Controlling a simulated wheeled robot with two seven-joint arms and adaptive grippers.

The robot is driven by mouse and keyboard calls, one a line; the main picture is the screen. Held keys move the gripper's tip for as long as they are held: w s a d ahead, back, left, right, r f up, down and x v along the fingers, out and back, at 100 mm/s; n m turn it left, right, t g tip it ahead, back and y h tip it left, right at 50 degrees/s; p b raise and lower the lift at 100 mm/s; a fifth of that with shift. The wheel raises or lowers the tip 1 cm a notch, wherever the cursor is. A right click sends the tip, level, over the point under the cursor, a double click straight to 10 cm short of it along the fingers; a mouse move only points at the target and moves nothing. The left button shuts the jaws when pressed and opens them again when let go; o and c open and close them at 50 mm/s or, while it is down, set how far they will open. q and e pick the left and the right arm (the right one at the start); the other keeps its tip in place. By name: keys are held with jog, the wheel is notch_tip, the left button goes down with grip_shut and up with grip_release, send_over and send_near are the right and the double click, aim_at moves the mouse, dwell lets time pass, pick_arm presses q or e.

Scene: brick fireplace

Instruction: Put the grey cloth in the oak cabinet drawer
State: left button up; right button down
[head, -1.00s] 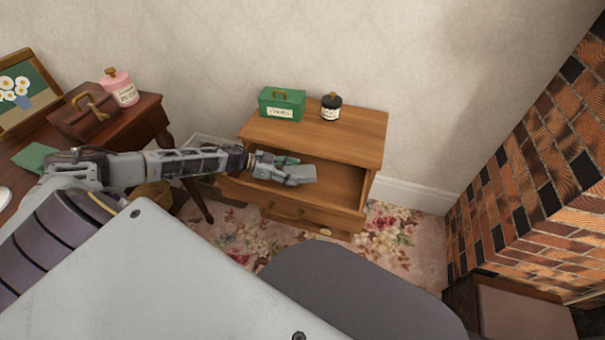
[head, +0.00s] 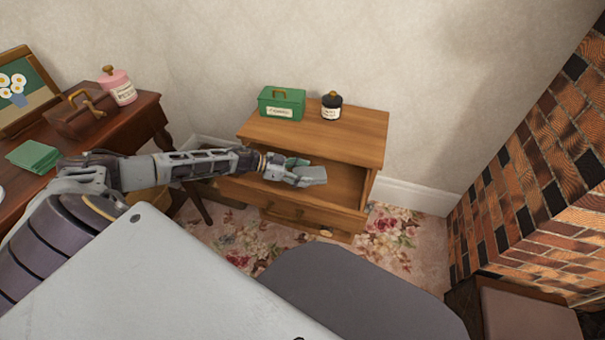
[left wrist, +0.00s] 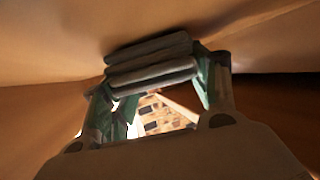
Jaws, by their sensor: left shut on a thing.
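The oak cabinet (head: 330,139) stands against the wall with its upper drawer (head: 347,184) pulled open. My left gripper (head: 294,171) reaches over the open drawer from the left. It is shut on the folded grey cloth (head: 314,176), which sticks out to the right of the fingers. In the left wrist view, the grey cloth (left wrist: 152,66) shows as stacked folds at the green-sided fingers of the left gripper (left wrist: 160,82), with brown wood surfaces close around. Whether the cloth touches the drawer floor I cannot tell. My right gripper is not in view.
A green box (head: 282,104) and a dark jar (head: 331,105) stand on the cabinet top. At left, a dark desk (head: 142,120) holds a green folded cloth (head: 34,156), a wooden caddy (head: 84,113) and a pink jar (head: 118,88). A brick fireplace (head: 540,165) rises at right.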

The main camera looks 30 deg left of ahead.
pick_arm(q)
jog(key=shift+s+f, duration=0.1)
jog(key=shift+f, duration=0.3)
